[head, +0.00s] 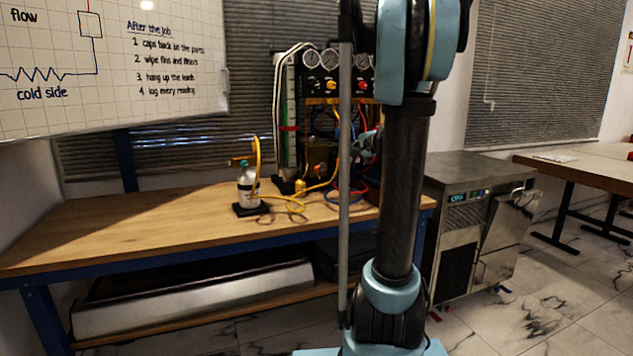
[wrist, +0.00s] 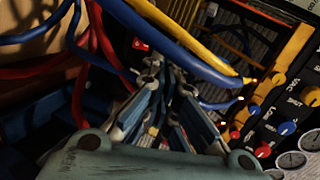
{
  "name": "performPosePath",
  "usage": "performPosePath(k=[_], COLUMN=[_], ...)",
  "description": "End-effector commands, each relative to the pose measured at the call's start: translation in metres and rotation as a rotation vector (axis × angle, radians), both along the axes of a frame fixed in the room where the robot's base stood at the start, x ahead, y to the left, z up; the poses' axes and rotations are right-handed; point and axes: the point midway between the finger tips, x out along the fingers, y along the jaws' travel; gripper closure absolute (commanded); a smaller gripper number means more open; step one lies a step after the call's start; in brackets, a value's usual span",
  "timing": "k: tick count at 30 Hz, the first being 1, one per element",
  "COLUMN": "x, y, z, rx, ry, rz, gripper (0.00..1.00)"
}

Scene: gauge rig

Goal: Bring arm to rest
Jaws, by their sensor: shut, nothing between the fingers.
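My arm rises through the right middle of the head view, in front of the gauge rig. My gripper (head: 367,144) shows small beside the rig, partly hidden behind my own arm. In the wrist view my gripper (wrist: 166,78) is shut and empty, its fingers close among blue, yellow and red hoses. The rig panel (wrist: 262,112) with coloured knobs and gauges is on the right of that view. I cannot tell whether the fingers touch a hose.
The rig's gauges (head: 320,60) stand on a wooden workbench (head: 130,225). A bottle (head: 248,185) with a yellow hose stands on the bench. A steel cabinet (head: 465,180) is to the right, with open tiled floor beyond. Hoses crowd the gripper.

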Motion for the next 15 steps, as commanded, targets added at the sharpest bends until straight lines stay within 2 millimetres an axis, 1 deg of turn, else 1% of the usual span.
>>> performPosePath(k=[1, 2, 3, 5, 6, 8, 9, 14, 15], x=[-0.017, -0.027, -0.041, -0.063, -0.078, -0.100, -0.116, -0.178, -0.193], y=[0.013, 0.021, 0.031, 0.044, 0.052, 0.064, 0.070, 0.089, 0.092], z=[-0.006, -0.010, -0.016, -0.026, -0.033, -0.044, -0.053, -0.086, -0.095], rx=[-0.040, -0.068, -0.107, -0.167, -0.206, -0.265, -0.304, -0.456, -0.494], ry=[0.017, 0.029, 0.046, 0.072, 0.090, 0.116, 0.135, 0.209, 0.227], rz=[0.035, 0.058, 0.091, 0.140, 0.172, 0.220, 0.252, 0.376, 0.408], gripper=[1.00, 1.00, 1.00, 1.00, 1.00, 1.00, 1.00, 1.00, 1.00])
